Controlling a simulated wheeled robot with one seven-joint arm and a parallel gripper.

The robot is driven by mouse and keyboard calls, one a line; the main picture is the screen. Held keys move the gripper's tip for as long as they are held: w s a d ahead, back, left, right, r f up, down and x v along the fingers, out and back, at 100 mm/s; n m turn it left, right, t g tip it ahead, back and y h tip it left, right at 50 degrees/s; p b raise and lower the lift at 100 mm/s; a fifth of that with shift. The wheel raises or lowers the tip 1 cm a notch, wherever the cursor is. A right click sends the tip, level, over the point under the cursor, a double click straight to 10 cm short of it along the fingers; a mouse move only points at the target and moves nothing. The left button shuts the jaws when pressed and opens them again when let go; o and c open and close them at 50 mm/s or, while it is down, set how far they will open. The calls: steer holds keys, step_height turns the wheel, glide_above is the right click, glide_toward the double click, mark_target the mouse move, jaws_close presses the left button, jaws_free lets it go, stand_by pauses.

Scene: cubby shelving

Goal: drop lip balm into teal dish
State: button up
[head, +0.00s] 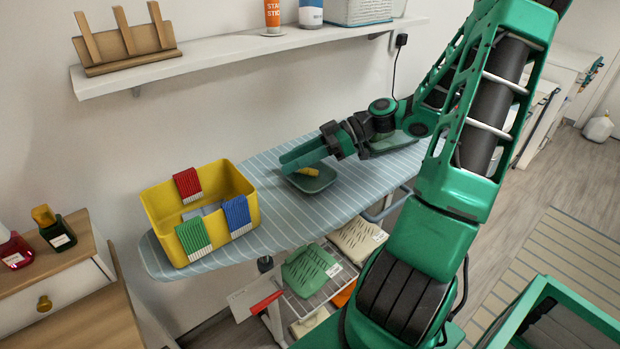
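The teal dish (318,185) sits on the striped ironing board, near its back middle. A small yellow piece (309,171), which looks like the lip balm, shows at the dish's back edge, right under my gripper. I cannot tell whether it rests in the dish or is held above it. My gripper (290,160) reaches in from the right, its green fingers over the back left of the dish. The fingers are seen from the side and overlap, so their opening is hidden.
A green tray (392,143) lies behind my wrist. A wall shelf (240,55) runs above. Board space between bin and dish is clear.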

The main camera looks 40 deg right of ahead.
steer(key=v, duration=1)
steer(key=shift+s+d+r, duration=0.1)
steer(key=shift+d, duration=0.2)
